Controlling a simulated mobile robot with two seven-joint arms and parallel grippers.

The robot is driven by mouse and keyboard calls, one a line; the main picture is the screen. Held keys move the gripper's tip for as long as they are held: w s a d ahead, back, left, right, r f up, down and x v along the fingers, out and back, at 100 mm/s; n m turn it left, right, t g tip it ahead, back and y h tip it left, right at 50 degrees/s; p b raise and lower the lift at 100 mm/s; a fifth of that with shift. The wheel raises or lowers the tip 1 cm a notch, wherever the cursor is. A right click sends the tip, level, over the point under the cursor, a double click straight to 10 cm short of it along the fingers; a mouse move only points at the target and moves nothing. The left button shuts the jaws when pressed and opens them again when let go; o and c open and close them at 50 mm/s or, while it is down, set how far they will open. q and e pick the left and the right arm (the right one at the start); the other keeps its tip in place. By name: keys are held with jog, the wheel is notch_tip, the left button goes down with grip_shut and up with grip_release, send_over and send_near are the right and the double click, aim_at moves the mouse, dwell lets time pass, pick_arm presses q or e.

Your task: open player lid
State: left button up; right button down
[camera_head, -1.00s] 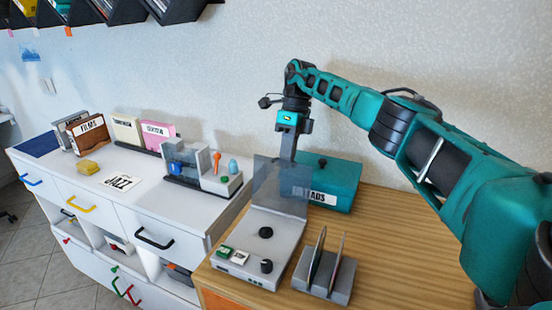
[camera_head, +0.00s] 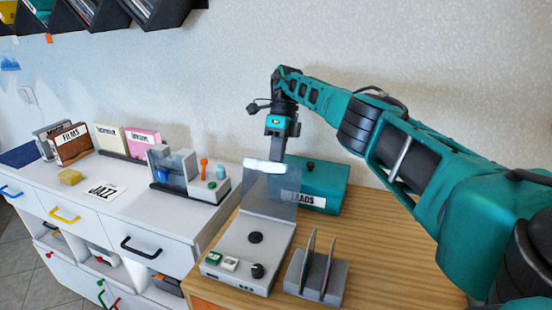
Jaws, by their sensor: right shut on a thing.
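The grey player (camera_head: 245,250) stands on the wooden top, with a dark round hub on its deck and buttons and a black knob along its front. Its clear, see-through lid (camera_head: 268,190) stands raised, close to upright, at the player's back. A bright white strip (camera_head: 264,166) shows along the lid's top edge. My right gripper (camera_head: 276,158) points down at that top edge and is shut on the lid; its fingertips are partly hidden behind the lid. My left gripper is not in view.
A teal box (camera_head: 325,180) with a label stands behind the lid, close to my right gripper. A grey rack (camera_head: 316,279) with two upright discs stands right of the player. A clear-walled device (camera_head: 187,178) stands on the white cabinet (camera_head: 150,222) at left. The wood at right is clear.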

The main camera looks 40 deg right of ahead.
jog(key=c, duration=1.6)
grip_release()
jog(key=shift+d+f, duration=0.7)
jog(key=shift+d, duration=0.05)
jog(key=shift+o, duration=0.9)
jog(key=shift+w+d+f, duration=0.15)
jog(key=shift+w+f, duration=0.05)
jog(key=shift+o, duration=0.8)
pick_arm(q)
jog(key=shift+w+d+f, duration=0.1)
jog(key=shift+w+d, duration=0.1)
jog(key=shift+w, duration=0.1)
pick_arm(e)
jog(key=shift+r, duration=0.15)
